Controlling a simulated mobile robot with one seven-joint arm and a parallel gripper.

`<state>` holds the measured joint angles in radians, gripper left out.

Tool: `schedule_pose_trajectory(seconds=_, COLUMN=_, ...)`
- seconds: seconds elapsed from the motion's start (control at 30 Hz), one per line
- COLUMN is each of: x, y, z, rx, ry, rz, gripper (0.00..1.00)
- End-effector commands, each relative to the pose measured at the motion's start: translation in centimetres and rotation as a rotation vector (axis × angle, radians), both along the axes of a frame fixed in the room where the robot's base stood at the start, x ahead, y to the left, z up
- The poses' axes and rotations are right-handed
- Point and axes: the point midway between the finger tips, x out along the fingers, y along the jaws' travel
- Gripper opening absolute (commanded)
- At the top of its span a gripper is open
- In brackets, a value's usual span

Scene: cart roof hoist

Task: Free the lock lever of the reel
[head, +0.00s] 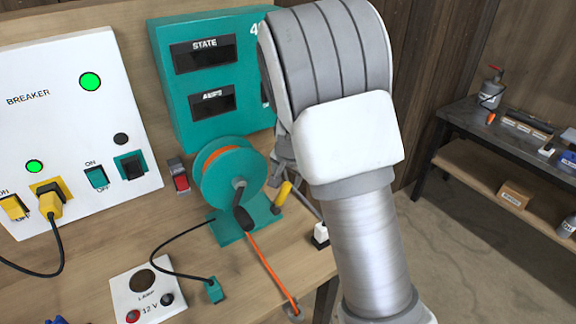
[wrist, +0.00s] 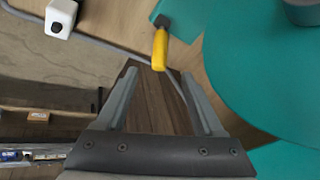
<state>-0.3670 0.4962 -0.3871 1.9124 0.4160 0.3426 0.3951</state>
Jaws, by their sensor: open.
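The teal reel (head: 212,185) with orange cord stands on a teal base plate (head: 228,232) on the wooden bench. A yellow-handled lever (head: 281,197), apparently the lock lever, sits at the right of the reel's base. In the wrist view the yellow handle (wrist: 160,48) lies just ahead of the fingertips, and the reel's disc (wrist: 265,65) fills the right side. My gripper (wrist: 159,74) is open, with nothing between its fingers. In the head view my arm hides most of the gripper. Whether the lever is locked cannot be told.
A crank with a black knob (head: 242,218) projects from the reel's front. A white block (head: 320,235) stands near the bench edge; a grey cable or rod passes near the lever. A teal display box (head: 186,105) and breaker panel (head: 60,120) stand behind. A side table (head: 455,125) is right.

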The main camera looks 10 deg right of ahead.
Motion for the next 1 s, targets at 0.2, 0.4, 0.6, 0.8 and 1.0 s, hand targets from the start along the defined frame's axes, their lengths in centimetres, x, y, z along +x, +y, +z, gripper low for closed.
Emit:
schedule_pose_trajectory(seconds=0.2, x=-1.7, y=0.2, z=3.8, rx=0.002, ry=-0.002, rz=0.002, gripper=0.69)
schedule_pose_trajectory(seconds=0.4, x=-2.6, y=0.1, z=5.4, rx=0.000, ry=0.000, rz=0.001, gripper=0.69)
schedule_pose_trajectory(seconds=0.6, x=-2.7, y=0.1, z=5.6, rx=0.000, ry=0.001, rz=0.000, gripper=0.69)
schedule_pose_trajectory(seconds=0.8, x=-2.7, y=0.1, z=5.6, rx=0.000, ry=0.000, rz=-0.001, gripper=0.58)
schedule_pose_trajectory(seconds=1.0, x=-2.8, y=1.8, z=3.6, rx=0.046, ry=-0.049, rz=-0.035, gripper=0.22)
